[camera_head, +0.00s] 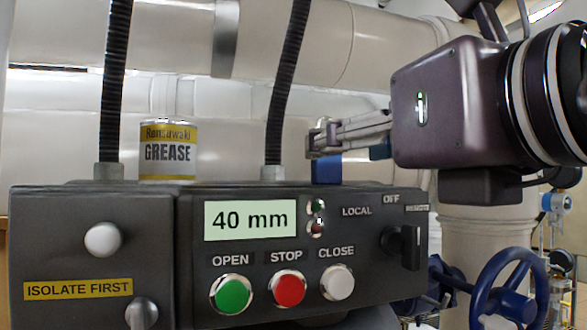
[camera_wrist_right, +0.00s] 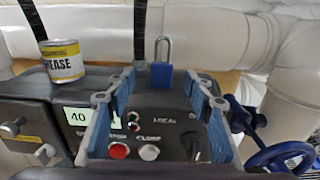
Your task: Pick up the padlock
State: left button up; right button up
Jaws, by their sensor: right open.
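The padlock (camera_head: 326,172) has a blue body and stands on top of the dark control box. Its upright grey shackle shows in the wrist view, where the padlock (camera_wrist_right: 162,76) appears between the two fingertips. My right gripper (camera_head: 322,138) comes in from the right over the box, its fingers pointing left. In the head view the fingers cover the shackle and the upper part of the body. In the wrist view the right gripper (camera_wrist_right: 160,84) is open, with blue-padded fingers apart on either side of the padlock and no visible contact. My left gripper is not in view.
The control box (camera_head: 375,277) carries buttons, a knob and a "40 mm" display. A grease can (camera_head: 168,150) stands on it to the left. Two black hoses (camera_head: 287,80) rise from its top, one close to the padlock. A blue handwheel (camera_head: 508,290) is at lower right; large pipes run behind.

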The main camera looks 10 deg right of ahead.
jog(key=shift+r+p+x, duration=0.2)
jog(key=shift+p+x, duration=0.45)
jog(key=shift+x, duration=0.6)
jog(key=shift+w+d+r, duration=0.1)
jog(key=shift+d, duration=0.05)
jog(key=shift+p+x, duration=0.75)
jog(key=shift+p, duration=0.4)
jog(key=x, duration=0.1)
jog(key=p+x, duration=0.1)
jog(key=x, duration=0.1)
jog(key=shift+w+f, duration=0.3)
jog(key=shift+w, duration=0.05)
jog(key=shift+s, duration=0.15)
jog(key=c, duration=1)
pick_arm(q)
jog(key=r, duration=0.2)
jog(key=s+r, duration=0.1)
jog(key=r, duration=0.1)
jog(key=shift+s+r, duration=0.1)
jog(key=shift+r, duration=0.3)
pick_arm(e)
jog(key=shift+c, duration=0.9)
jog(key=shift+r, duration=0.15)
